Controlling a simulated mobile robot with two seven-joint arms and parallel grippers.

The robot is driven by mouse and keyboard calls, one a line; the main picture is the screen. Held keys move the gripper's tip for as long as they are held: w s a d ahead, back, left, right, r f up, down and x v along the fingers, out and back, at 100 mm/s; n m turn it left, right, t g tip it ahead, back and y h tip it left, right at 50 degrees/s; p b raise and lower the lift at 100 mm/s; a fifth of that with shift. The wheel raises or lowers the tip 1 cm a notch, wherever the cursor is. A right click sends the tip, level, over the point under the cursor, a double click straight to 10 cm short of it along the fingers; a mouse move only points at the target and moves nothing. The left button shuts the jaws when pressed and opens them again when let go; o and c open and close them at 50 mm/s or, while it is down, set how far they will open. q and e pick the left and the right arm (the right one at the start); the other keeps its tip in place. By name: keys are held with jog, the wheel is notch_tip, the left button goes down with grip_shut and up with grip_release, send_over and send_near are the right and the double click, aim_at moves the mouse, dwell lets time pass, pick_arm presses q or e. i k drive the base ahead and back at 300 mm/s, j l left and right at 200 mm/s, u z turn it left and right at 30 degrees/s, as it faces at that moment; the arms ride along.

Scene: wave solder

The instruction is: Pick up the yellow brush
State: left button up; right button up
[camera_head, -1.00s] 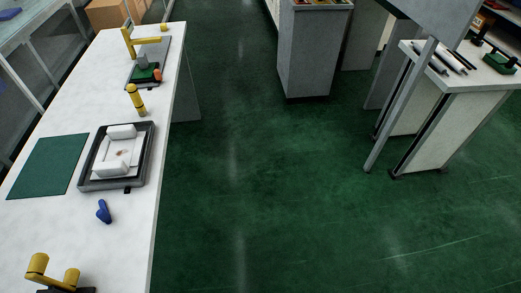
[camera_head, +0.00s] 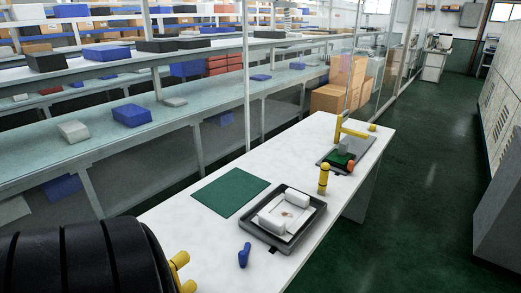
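A yellow upright cylinder with a dark band (camera_head: 323,180) stands on the white table (camera_head: 215,235), just behind the dark tray; it may be the yellow brush, but I cannot tell for sure. Other yellow things are a stand with an arm (camera_head: 341,128) at the table's far end, a small yellow piece (camera_head: 372,127) near the far corner, and a yellow part (camera_head: 180,262) at the near end, partly hidden. A black ribbed part, probably my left arm, covers the lower left corner. Neither gripper is in view.
The dark tray (camera_head: 318,213) holds white blocks. A green mat (camera_head: 231,191) lies left of it, a blue object (camera_head: 244,255) in front. Shelving with bins (camera_head: 132,115) runs behind the table. Green floor (camera_head: 402,190) is open to the right; a grey cabinet (camera_head: 500,215) stands at the right edge.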

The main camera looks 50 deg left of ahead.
aim_at(325, 167)
jog(key=i+l, duration=0.1)
jog(key=i, duration=1)
jog(key=i+u, duration=0.1)
jog(key=u, duration=0.35)
jog(key=i+u, duration=0.1)
jog(key=u, duration=0.4)
jog(key=i+l+u, duration=0.1)
jog(key=u, duration=2.45)
